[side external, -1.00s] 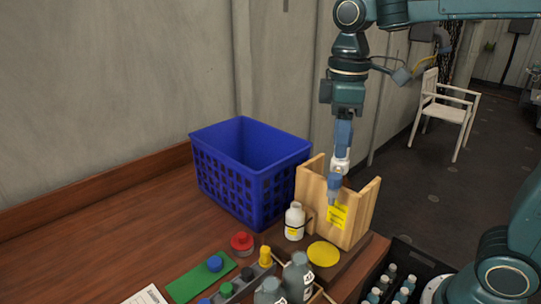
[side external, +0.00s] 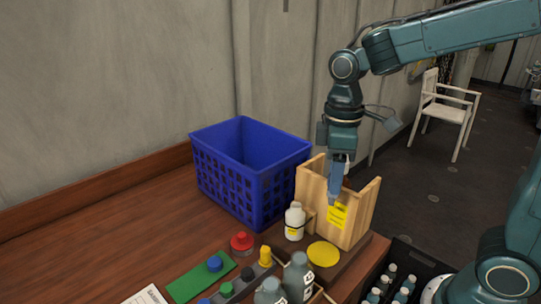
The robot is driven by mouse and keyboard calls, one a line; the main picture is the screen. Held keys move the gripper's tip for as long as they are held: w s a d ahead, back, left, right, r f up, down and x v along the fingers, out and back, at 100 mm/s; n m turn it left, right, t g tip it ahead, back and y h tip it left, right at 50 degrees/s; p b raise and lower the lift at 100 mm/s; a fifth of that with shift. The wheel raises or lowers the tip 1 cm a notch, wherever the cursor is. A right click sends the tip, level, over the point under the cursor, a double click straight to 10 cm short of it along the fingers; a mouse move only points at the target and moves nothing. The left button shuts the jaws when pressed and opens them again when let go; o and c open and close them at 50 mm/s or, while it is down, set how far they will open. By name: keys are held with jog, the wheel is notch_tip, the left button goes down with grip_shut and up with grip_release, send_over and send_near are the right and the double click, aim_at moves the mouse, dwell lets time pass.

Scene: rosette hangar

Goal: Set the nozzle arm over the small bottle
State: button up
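A small white bottle (side external: 294,222) with a yellow label stands upright at the left foot of a wooden stand (side external: 363,218). The stand has upright side panels and a yellow tag (side external: 337,215). My gripper (side external: 335,190) points down at the stand, right of and above the bottle. A narrow blue part ends just above the tag, below a pale piece under my wrist. I cannot tell where my fingers end and a nozzle arm begins, nor whether the fingers are open or shut. No nozzle shows over the bottle.
A blue crate (side external: 251,153) stands behind the bottle, to the left. A yellow disc (side external: 323,254) lies in front of the stand. Coloured knobs, a green plate (side external: 201,279) and grey bottles (side external: 298,276) are nearer. A dark crate of bottles (side external: 421,267) is at right.

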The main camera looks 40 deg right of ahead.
grip_shut()
jog(key=shift+w, duration=0.1)
jog(key=w+m, duration=0.8)
jog(key=m, duration=0.2)
dwell(0.5)
dwell(0.3)
jog(key=shift+o, duration=0.7)
grip_release()
